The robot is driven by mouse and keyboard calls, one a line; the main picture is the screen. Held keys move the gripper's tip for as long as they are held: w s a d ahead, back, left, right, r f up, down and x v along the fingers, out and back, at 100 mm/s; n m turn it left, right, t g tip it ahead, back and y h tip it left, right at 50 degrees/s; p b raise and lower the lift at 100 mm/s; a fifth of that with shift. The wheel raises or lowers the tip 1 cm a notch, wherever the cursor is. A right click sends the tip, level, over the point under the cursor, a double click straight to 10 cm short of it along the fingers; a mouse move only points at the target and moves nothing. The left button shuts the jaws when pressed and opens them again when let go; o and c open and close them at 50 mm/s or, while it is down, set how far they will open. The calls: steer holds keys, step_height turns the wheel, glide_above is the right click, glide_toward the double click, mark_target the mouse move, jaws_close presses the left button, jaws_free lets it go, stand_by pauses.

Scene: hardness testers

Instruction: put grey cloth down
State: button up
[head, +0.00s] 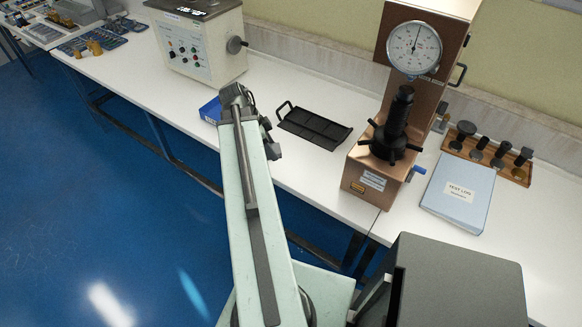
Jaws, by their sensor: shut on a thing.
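My gripper (271,147) shows only in part, as dark pieces at the right side of my pale green arm, over the white bench between the blue box and the black tray. The arm hides most of it and its fingertips do not show clearly. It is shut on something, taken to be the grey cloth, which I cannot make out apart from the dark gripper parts.
A blue box (210,110) lies left of my arm. A black handled tray (313,128) lies to the right. A beige tester (197,48) stands behind. A copper-coloured dial tester (372,178), a blue test log (458,192) and a wooden rack (515,172) stand further right.

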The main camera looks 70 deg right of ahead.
steer(key=w+a+f+b, duration=0.4)
steer(key=w+a+f, duration=0.15)
steer(key=w, duration=0.25)
steer(key=b, duration=0.1)
glide_toward(292, 165)
steer(key=shift+s+d+f, duration=0.4)
steer(key=shift+s+f, duration=0.25)
steer(key=shift+f, duration=0.25)
steer(key=shift+s+d+f, duration=0.1)
steer(key=shift+s+d, duration=0.25)
steer(key=shift+s, duration=0.05)
step_height(292, 165, down, 4)
steer(key=b, duration=0.4)
steer(key=shift+a, duration=0.1)
steer(key=o, duration=1.2)
steer(key=shift+r, duration=0.2)
